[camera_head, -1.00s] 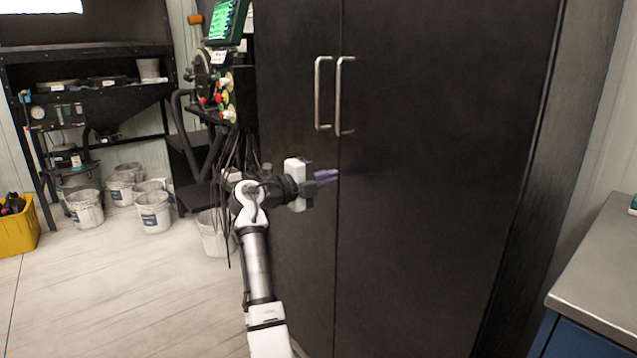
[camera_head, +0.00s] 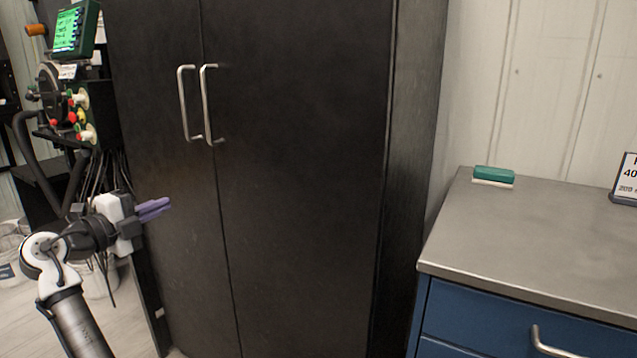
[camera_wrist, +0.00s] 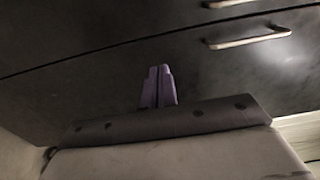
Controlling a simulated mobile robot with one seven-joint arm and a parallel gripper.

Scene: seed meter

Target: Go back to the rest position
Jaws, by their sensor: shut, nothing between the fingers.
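My gripper (camera_head: 155,208) is at the left in the head view, in front of the dark cabinet's left door. Its purple fingers are together with nothing between them. In the wrist view the closed fingers (camera_wrist: 158,85) point toward the dark cabinet doors. The fingers look apart from the cabinet handles, which lie higher and to the right of them.
The tall black cabinet (camera_head: 300,200) is shut, with two metal handles (camera_head: 209,105). A blue drawer unit with a grey top (camera_head: 540,235) stands at the right, bearing a green-and-white block (camera_head: 494,176) and a sign (camera_head: 626,180). A control panel with a green screen (camera_head: 70,32) is at the far left.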

